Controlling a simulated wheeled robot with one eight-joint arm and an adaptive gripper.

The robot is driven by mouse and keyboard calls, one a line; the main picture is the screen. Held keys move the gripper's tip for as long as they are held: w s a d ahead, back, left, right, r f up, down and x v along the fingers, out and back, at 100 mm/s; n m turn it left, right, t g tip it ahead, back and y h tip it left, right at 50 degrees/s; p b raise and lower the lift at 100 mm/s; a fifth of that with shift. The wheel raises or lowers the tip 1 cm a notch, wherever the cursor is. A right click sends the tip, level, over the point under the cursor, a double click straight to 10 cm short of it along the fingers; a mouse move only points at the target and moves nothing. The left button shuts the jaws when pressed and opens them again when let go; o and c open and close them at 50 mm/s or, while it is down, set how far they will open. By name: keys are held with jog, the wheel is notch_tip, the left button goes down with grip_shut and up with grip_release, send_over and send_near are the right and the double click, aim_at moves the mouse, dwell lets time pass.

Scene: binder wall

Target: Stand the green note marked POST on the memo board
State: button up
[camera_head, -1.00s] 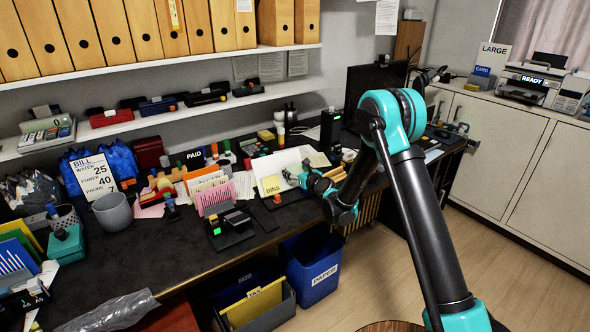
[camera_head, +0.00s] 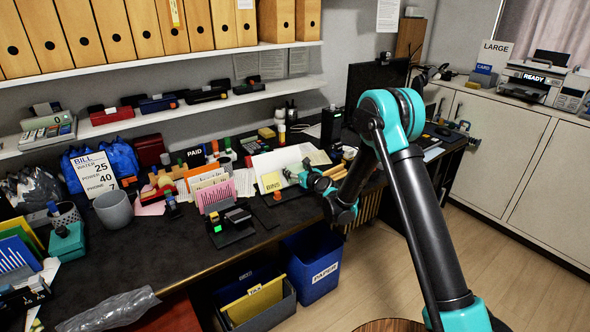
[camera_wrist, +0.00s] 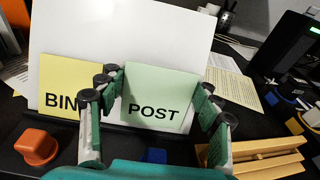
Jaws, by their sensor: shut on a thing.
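The green note marked POST (camera_wrist: 157,96) is upright in front of the white memo board (camera_wrist: 120,36) in the wrist view. My gripper (camera_wrist: 156,90) is shut on it, with one finger at each side edge. The note's lower edge is near the board's dark ledge (camera_wrist: 128,136); I cannot tell whether it rests there. A yellow note marked BINS (camera_wrist: 60,82) stands on the board to the left. In the head view, the white board (camera_head: 278,161), the yellow note (camera_head: 271,182) and my gripper (camera_head: 299,175) show, but the green note is not clearly visible.
An orange-red knobbed thing (camera_wrist: 37,146) sits front left of the board. Wooden pieces (camera_wrist: 262,155) lie to the right, and printed sheets (camera_wrist: 232,86) lie behind them. A letter rack with a pink front (camera_head: 214,195) stands left of the board.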

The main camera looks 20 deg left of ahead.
jog(key=shift+s+d+f, duration=0.25)
jog(key=shift+f, duration=0.4)
dwell(0.9)
jog(key=o, duration=0.9)
jog(key=v, duration=0.7)
jog(key=shift+s+d, duration=0.15)
